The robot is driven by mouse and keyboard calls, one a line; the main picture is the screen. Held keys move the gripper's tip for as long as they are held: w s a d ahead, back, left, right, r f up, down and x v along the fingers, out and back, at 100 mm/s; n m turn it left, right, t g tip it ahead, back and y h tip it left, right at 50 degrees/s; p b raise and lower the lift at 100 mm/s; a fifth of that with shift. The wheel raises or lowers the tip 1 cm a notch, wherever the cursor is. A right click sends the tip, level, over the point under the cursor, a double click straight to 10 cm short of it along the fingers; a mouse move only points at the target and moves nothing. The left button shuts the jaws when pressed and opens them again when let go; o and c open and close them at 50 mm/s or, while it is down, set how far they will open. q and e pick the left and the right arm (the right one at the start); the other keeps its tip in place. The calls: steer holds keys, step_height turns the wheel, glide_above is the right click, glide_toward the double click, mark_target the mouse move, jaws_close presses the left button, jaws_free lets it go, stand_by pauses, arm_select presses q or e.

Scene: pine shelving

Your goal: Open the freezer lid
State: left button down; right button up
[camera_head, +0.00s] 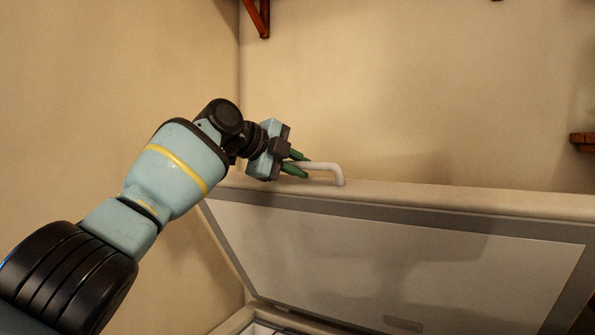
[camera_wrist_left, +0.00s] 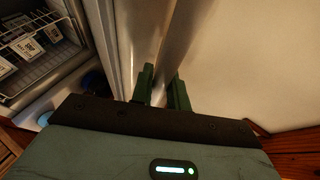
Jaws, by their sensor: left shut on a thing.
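The freezer lid (camera_head: 390,262) stands raised at a steep angle, its pale inner panel and grey border facing me in the head view. A white bar handle (camera_head: 328,167) sticks up from the lid's top edge. My left gripper (camera_head: 299,164) is at the left end of this handle, its green fingers shut on it. My right gripper is in neither view.
The freezer's rim (camera_head: 236,321) shows below the lid. A wire basket (camera_wrist_left: 35,45) with labelled items shows inside the freezer in the left wrist view. Beige walls stand behind and left. Wooden shelf parts (camera_head: 257,17) are high on the wall, another (camera_head: 583,142) at right.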

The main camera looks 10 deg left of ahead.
arm_select(q)
steer(key=shift+w+f, duration=0.1)
steer(key=shift+w, duration=0.1)
stand_by(0.3)
steer(key=c, duration=1.4)
jaws_free()
steer(key=shift+o, duration=0.2)
steer(key=shift+s, duration=0.1)
steer(key=shift+s+a+r, duration=0.35)
steer(key=shift+a+r, duration=0.05)
steer(key=shift+a, duration=0.05)
steer(key=v, duration=0.5)
steer(key=shift+v, duration=0.75)
